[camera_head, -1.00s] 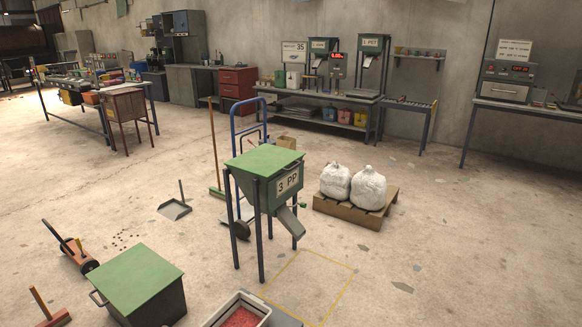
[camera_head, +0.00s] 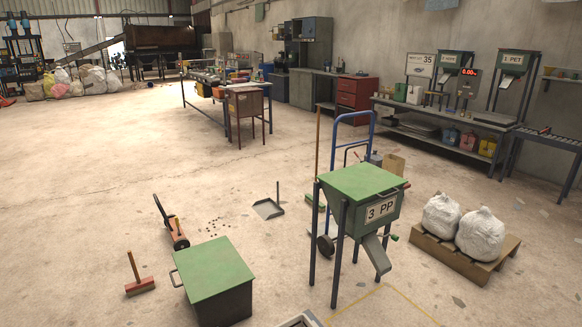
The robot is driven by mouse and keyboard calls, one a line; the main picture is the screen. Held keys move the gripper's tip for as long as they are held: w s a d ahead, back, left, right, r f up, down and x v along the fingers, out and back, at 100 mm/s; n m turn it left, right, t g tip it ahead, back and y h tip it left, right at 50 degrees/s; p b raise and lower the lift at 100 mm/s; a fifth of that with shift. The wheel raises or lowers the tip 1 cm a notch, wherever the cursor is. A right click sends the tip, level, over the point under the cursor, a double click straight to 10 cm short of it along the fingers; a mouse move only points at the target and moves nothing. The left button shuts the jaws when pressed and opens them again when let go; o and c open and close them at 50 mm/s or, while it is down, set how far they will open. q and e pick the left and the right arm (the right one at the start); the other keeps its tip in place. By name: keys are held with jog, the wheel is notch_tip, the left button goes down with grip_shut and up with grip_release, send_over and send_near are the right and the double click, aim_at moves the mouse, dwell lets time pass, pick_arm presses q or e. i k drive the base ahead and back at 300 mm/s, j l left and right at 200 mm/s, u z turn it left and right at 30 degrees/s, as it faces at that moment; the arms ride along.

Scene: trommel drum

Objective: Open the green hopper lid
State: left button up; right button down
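The hopper (camera_head: 380,211) stands on dark legs right of the middle, with a "3 PP" label on its front and a grey chute below. Its green lid (camera_head: 362,180) lies flat and shut on top. A second green lid (camera_head: 212,266) lies shut on a dark box (camera_head: 222,305) at the front, left of the hopper. Neither of my grippers shows in the head view.
A blue hand truck (camera_head: 352,130) stands behind the hopper. White sacks (camera_head: 480,235) sit on a wooden pallet (camera_head: 455,258) to the right. A dustpan (camera_head: 268,208), a red brush (camera_head: 140,286) and a small roller tool (camera_head: 178,236) are on the floor.

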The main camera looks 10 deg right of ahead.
aim_at(360, 182)
jog(key=i+l, duration=0.1)
jog(key=l, duration=0.3)
jog(key=i+l, duration=0.1)
jog(key=l, duration=0.3)
jog(key=i+l+z, duration=0.1)
jog(key=l, duration=0.3)
jog(key=i+l, duration=0.1)
jog(key=l, duration=0.25)
jog(key=i+l, duration=0.1)
jog(key=l, duration=0.3)
jog(key=i+l+z, duration=0.1)
jog(key=l, duration=0.3)
jog(key=i+l, duration=0.15)
jog(key=l, duration=0.2)
